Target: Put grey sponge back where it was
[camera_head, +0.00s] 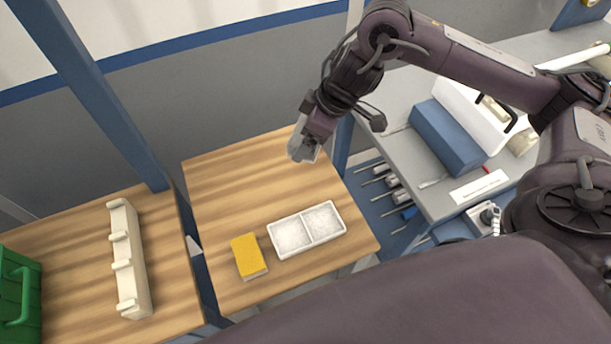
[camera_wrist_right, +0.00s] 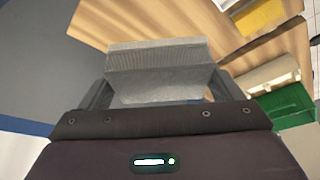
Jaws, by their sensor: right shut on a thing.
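My right gripper (camera_head: 308,142) is over the back right part of the wooden table (camera_head: 235,180). It is shut on the grey sponge (camera_wrist_right: 157,70), a grey block that spans the space between the fingers in the wrist view. In the head view the grey sponge (camera_head: 300,148) is small and partly hidden by the gripper. I cannot tell whether it touches the table. A yellow sponge (camera_head: 248,256) lies near the table's front, left of a white two-part tray (camera_head: 272,240). The yellow sponge also shows in the wrist view (camera_wrist_right: 258,16). My left gripper is out of view.
A second wooden table on the left holds a cream rack with pegs (camera_head: 128,262) and a green crate (camera_head: 20,297). A gap and a blue post (camera_head: 95,95) separate the tables. On the right, a grey bench (camera_head: 400,150) carries a blue-and-white box (camera_head: 446,138).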

